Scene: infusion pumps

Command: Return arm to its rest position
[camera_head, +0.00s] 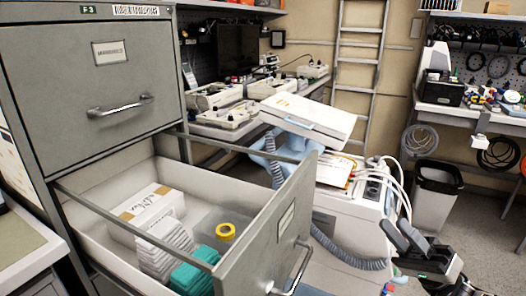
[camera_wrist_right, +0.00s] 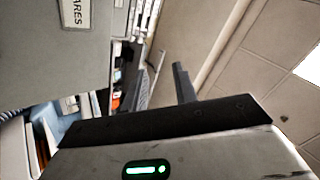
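My right gripper (camera_head: 395,226) is at the lower right of the head view, its two dark fingers a little apart with nothing between them. In the right wrist view the fingers (camera_wrist_right: 162,78) also stand apart and empty. The gripper is to the right of the open drawer's front (camera_head: 272,232) and its handle (camera_head: 290,268), not touching them. Most of my right arm is outside the frame. My left arm and gripper do not show.
The grey cabinet (camera_head: 85,80) has its lower drawer pulled out, holding a white box (camera_head: 150,208), white packs, teal packs and yellow tape (camera_head: 225,231). A device cart (camera_head: 345,215) with hoses stands close by my gripper. A bin (camera_head: 436,193) stands behind; floor at right is clear.

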